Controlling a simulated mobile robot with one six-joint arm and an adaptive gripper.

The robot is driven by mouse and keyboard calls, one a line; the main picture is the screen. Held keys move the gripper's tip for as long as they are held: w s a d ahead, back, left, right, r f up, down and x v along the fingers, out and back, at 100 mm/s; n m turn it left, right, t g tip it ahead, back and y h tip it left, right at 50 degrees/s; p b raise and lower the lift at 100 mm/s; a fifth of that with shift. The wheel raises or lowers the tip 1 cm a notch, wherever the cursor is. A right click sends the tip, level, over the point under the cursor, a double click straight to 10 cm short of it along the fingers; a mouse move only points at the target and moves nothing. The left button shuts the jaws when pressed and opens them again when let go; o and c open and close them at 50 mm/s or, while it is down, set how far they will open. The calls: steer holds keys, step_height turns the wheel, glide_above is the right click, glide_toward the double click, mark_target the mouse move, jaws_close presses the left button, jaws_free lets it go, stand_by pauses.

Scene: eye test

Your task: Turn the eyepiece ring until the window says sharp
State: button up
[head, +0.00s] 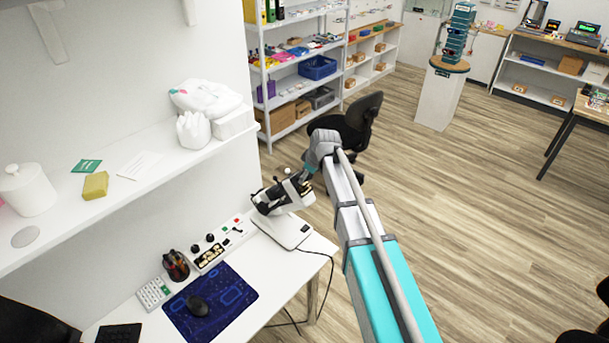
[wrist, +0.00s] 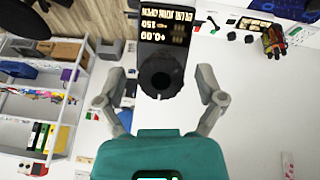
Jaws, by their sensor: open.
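The eye-test instrument (head: 270,199) stands on a white base (head: 291,230) at the right end of the desk. In the wrist view its round black eyepiece ring (wrist: 160,76) faces me. Beside the ring is a dark window (wrist: 165,38) with pale text, upside down in this view; I make out +0.00 and 150, but the other words are not clearly legible. My gripper (wrist: 162,88) is open and empty, its two grey fingers on either side of the ring with a gap at each side. In the head view my gripper (head: 305,184) is at the instrument, partly hidden.
On the desk are a button panel (head: 210,254), a pen cup (head: 176,265), a calculator (head: 154,292) and a mouse (head: 197,306) on a blue mat (head: 232,311). A white wall shelf (head: 130,192) hangs above. A black chair (head: 362,112) stands behind my arm.

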steer(key=c, duration=1.1)
steer(key=shift+a, duration=0.4)
steer(key=shift+c, duration=0.3)
steer(key=shift+s+d, duration=0.1)
steer(key=shift+d, duration=0.25)
steer(key=shift+d+f, duration=0.1)
steer(key=shift+d, duration=0.05)
steer(key=shift+m+g, duration=0.3)
steer(key=shift+m, duration=0.8)
steer(key=shift+m+g+y, duration=0.5)
steer(key=shift+m+y, duration=0.2)
steer(key=shift+m, duration=0.7)
